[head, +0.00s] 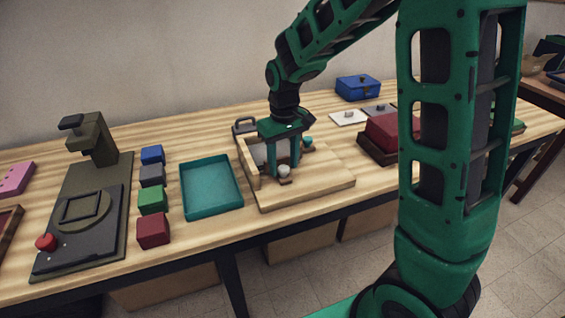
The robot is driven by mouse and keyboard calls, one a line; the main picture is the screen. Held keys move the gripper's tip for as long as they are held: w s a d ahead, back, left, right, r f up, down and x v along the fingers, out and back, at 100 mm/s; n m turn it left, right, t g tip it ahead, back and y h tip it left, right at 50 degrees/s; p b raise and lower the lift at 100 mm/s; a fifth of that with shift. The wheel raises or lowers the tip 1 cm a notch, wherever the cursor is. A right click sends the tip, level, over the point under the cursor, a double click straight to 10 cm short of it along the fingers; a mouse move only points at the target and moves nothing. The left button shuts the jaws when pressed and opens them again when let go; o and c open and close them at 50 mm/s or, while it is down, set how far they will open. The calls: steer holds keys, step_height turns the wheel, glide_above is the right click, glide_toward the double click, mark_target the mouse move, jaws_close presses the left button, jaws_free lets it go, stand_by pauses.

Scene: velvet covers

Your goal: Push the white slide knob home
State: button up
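The white slide knob (284,171) stands low on a pale wooden board (325,181), which has a raised wall at its left and back. My gripper (283,170) points down over the board. Its two green fingers are apart, and the knob shows at the height of the fingertips, between or just in front of them. I cannot tell whether they touch it. The knob's track is mostly hidden by the fingers. A teal knob (308,142) shows just right of the gripper.
A teal tray (211,187) lies left of the board, beside a row of coloured blocks (152,199). A dark press-like device (83,210) with a red button stands further left. A dark red box (383,135) is to the right and a blue box (357,87) is behind.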

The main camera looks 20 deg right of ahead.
mark_target(284, 167)
step_height(284, 167, up, 11)
steer(key=shift+f, duration=0.15)
stand_by(0.4)
stand_by(0.4)
steer(key=s+d+f+m, duration=0.1)
steer(key=s+d+m, duration=0.2)
steer(key=s, duration=0.6)
steer(key=s+d+f+m, duration=0.1)
steer(key=s+d+m, duration=0.1)
steer(key=s+d, duration=0.6)
steer(key=s+d+f+m, duration=0.1)
steer(key=s+d+m, duration=0.2)
steer(key=s, duration=0.9)
steer(key=d, duration=0.3)
steer(key=shift+m, duration=0.3)
steer(key=shift+w, duration=0.1)
